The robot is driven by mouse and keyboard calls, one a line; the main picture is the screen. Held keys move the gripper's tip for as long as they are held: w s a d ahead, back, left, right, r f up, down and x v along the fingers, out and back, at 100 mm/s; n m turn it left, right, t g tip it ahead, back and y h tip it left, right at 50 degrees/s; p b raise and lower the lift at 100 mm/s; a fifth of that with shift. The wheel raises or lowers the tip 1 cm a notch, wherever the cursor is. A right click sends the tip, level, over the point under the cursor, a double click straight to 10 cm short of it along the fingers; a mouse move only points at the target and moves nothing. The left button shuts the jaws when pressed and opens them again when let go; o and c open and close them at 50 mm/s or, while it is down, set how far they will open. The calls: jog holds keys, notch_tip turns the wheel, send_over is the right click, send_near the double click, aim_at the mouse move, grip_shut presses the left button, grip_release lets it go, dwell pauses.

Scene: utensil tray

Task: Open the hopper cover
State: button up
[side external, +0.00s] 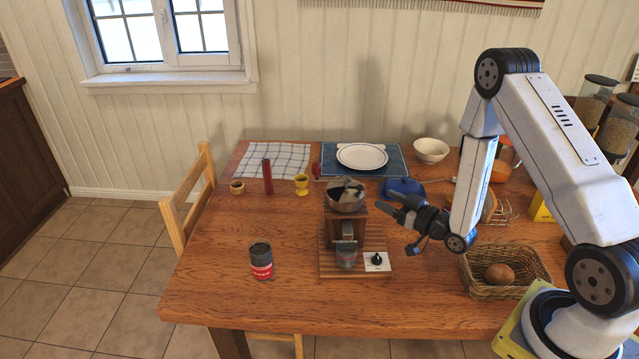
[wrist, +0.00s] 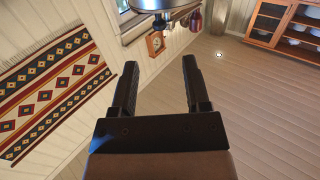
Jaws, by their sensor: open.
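The coffee grinder stands on a slatted wooden board (side external: 325,262) near the table's middle. Its round, dark metal hopper (side external: 346,203) sits on top of a wooden body (side external: 334,229). Grey and dark surfaces show at the hopper's top, but I cannot tell how its cover sits. My gripper (side external: 394,208) is just right of the hopper, pointing left toward it at about its height, apart from it. In the wrist view my gripper (wrist: 159,66) has its two fingers spread with nothing between them. The hopper is not clearly identifiable there.
A glass (side external: 346,256) and a black knob on a white plate (side external: 376,260) are on the board. A blue lidded dish (side external: 403,187) is behind my gripper. The front-left table is clear.

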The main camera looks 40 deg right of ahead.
aim_at(363, 194)
jog(key=shift+w, duration=0.1)
jog(key=shift+w+a, duration=0.2)
jog(key=shift+w, duration=1.7)
jog(key=shift+w+a, duration=0.2)
jog(key=shift+w, duration=1.7)
jog(key=shift+c, duration=0.2)
grip_shut()
